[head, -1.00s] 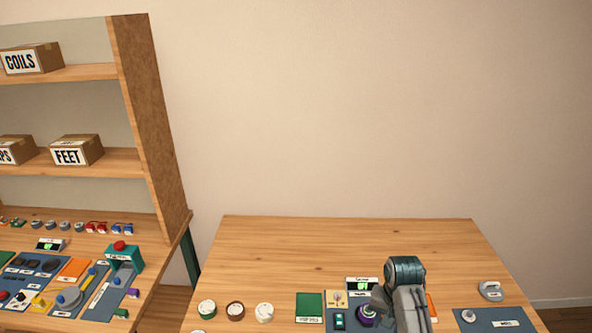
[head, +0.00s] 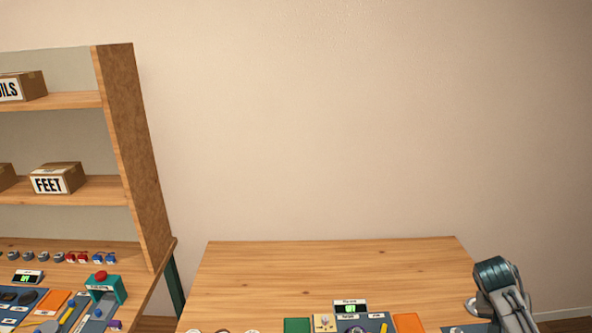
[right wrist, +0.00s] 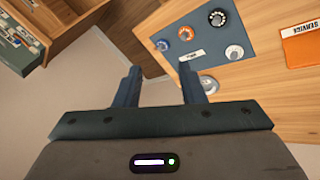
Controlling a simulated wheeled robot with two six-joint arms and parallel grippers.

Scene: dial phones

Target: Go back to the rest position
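My right arm shows at the lower right of the head view, and its fingertips are out of that frame. In the right wrist view my right gripper (right wrist: 160,85) is open, with its two fingers apart and nothing between them. It is above the table edge and the floor, near a blue mat (right wrist: 213,38) with several round dial parts. My left gripper is not in view.
The wooden table (head: 330,270) holds a green pad (head: 297,325), an orange pad (head: 408,322) and a small display (head: 350,307) along its near side. The table's far part is clear.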

